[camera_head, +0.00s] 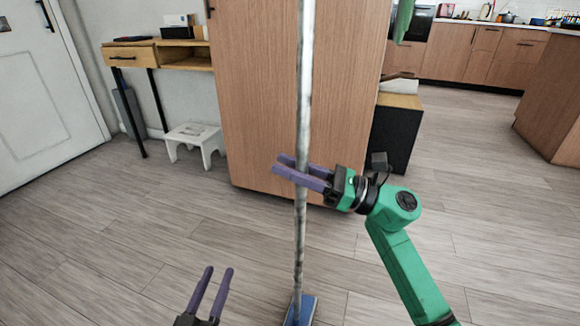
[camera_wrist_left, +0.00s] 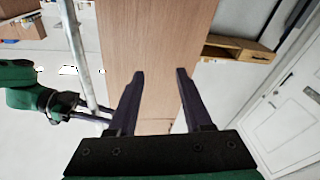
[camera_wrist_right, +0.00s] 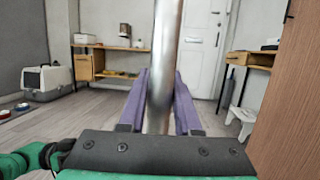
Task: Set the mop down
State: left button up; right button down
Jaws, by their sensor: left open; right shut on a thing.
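The mop stands upright in the middle of the head view, with a long grey metal handle (camera_head: 304,95) and a blue head (camera_head: 301,309) low at the bottom edge, near the floor. My right gripper (camera_head: 296,172) is shut around the handle at about mid-height. The handle also shows between the fingers in the right wrist view (camera_wrist_right: 164,60). My left gripper (camera_head: 220,270) is open and empty, low and left of the mop. In the left wrist view its fingers (camera_wrist_left: 160,75) are spread apart, with the handle (camera_wrist_left: 77,50) to their left. Whether the mop head touches the floor I cannot tell.
A tall wooden cabinet (camera_head: 255,100) stands just behind the mop. A white step stool (camera_head: 195,139) and a small wooden desk (camera_head: 140,55) are at the left. A black box-like unit (camera_head: 396,130) stands right of the cabinet. The wooden floor (camera_head: 130,215) is clear at left.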

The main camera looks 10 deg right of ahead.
jog(key=c, duration=0.6)
grip_release()
pick_arm(q)
jog(key=shift+w+r, duration=0.2)
jog(key=shift+r, duration=0.4)
jog(key=s+f+g+y+p, duration=0.1)
jog(key=s+f+g, duration=0.2)
jog(key=s+f, duration=0.3)
notch_tip(320, 180, down, 6)
jog(key=shift+d+r+g, duration=0.25)
jog(key=shift+d+g, duration=0.05)
pick_arm(e)
jog(key=v, duration=1.2)
pick_arm(q)
jog(key=shift+w+r, duration=0.1)
jog(key=shift+r, duration=0.1)
